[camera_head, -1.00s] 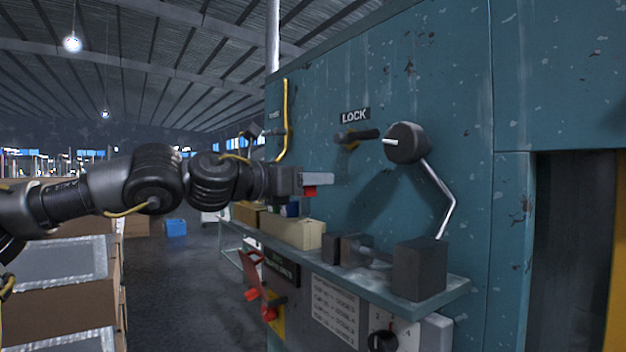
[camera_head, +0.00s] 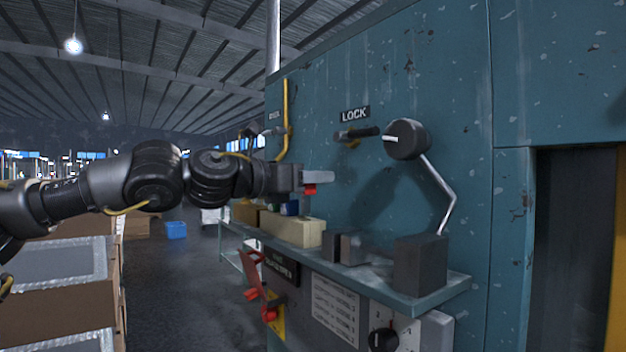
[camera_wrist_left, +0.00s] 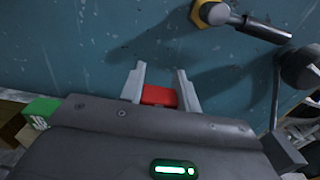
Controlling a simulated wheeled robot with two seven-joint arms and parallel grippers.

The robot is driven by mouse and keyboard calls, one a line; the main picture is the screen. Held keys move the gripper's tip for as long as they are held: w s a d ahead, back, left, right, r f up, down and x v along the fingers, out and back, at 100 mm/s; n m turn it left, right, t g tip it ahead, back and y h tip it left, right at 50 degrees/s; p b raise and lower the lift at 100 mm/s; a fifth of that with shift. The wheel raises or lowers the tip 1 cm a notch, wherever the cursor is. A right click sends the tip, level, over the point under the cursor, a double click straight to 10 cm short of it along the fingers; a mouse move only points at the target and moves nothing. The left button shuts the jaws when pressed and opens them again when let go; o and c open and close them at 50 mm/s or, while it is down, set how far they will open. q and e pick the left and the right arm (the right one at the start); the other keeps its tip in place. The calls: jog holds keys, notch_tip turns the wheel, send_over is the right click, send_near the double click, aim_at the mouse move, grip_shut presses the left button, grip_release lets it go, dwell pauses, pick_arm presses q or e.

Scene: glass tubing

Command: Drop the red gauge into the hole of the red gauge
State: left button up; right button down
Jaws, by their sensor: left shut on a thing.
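My left gripper (camera_head: 320,177) reaches in from the left and is above the shelf, in front of the teal cabinet wall. It is shut on the red gauge (camera_head: 310,189), a small red block whose lower part shows below the fingers. In the left wrist view the red gauge (camera_wrist_left: 160,96) sits between the two grey fingers of the left gripper (camera_wrist_left: 160,76). A long cream block (camera_head: 291,230) lies on the shelf below the gripper. I cannot make out the hole of the red gauge in either view. My right gripper is not in view.
The shelf (camera_head: 440,287) also carries dark blocks (camera_head: 420,263) to the right and a small blue item (camera_head: 290,208) behind the cream block. A lever (camera_head: 357,133) under a LOCK sign and a dark knob with a bent rod (camera_head: 407,140) stick out from the wall.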

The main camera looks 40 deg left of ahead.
aim_at(312, 219)
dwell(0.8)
pick_arm(q)
jog(key=shift+f+b, duration=0.45)
jog(key=shift+b, duration=0.2)
jog(key=shift+f+b, duration=1.9)
jog(key=shift+f, duration=0.05)
jog(key=o, duration=1.1)
jog(key=shift+o, duration=0.2)
jog(key=shift+s, duration=0.1)
jog(key=shift+s, duration=0.25)
jog(key=b+v, duration=0.4)
jog(key=v, duration=0.6)
jog(key=shift+b, duration=0.4)
